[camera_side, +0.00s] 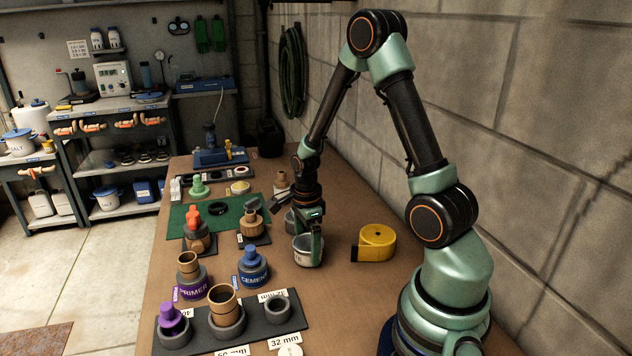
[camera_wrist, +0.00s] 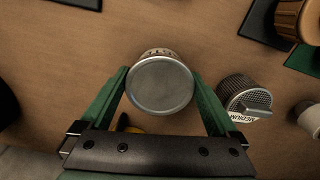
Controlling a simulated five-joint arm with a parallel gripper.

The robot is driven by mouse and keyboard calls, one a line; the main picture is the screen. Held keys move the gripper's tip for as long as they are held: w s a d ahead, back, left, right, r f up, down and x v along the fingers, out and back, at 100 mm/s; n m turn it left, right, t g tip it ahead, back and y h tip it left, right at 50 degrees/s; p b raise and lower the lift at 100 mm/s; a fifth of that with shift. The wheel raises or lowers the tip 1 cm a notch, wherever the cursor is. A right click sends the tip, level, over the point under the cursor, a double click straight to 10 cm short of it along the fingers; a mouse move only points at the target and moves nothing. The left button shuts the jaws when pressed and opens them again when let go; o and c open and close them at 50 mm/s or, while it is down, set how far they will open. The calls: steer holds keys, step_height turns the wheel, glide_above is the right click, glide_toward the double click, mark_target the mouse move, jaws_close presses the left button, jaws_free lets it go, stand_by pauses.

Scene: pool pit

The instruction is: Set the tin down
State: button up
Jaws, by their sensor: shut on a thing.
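The tin (camera_wrist: 160,84) is a small round metal can with a plain grey lid facing the wrist camera. My gripper (camera_wrist: 160,78) has its green fingers on both sides of it and is shut on it. In the side view my gripper (camera_side: 312,240) points down to the wooden bench, with the pale tin (camera_side: 304,252) at its fingertips. The tin looks upright and at or very near the bench top; I cannot tell whether its base touches. The fingers hide part of its side.
A ribbed round piece labelled MEDIUM (camera_wrist: 243,95) stands close by. A dark holder (camera_side: 283,316), the blue cement pot (camera_side: 251,270) and a green mat (camera_side: 176,217) lie to the left. Bare bench shows around the tin.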

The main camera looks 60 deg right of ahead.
mark_target(307, 241)
steer(key=shift+f, duration=0.15)
steer(key=o, duration=1.1)
step_height(307, 241, up, 12)
steer(key=s+a+r+n+t, duration=0.1)
steer(key=a+r+n, duration=0.5)
steer(key=n, duration=0.6)
steer(key=s+a+r+n+t, duration=0.2)
steer(key=a+r+n+t, duration=0.2)
steer(key=a+n, duration=0.4)
steer(key=shift+s+a+r+n+t, duration=0.3)
steer(key=shift+r+n, duration=0.6)
steer(key=shift+n, duration=1.7)
steer(key=shift+w, duration=0.1)
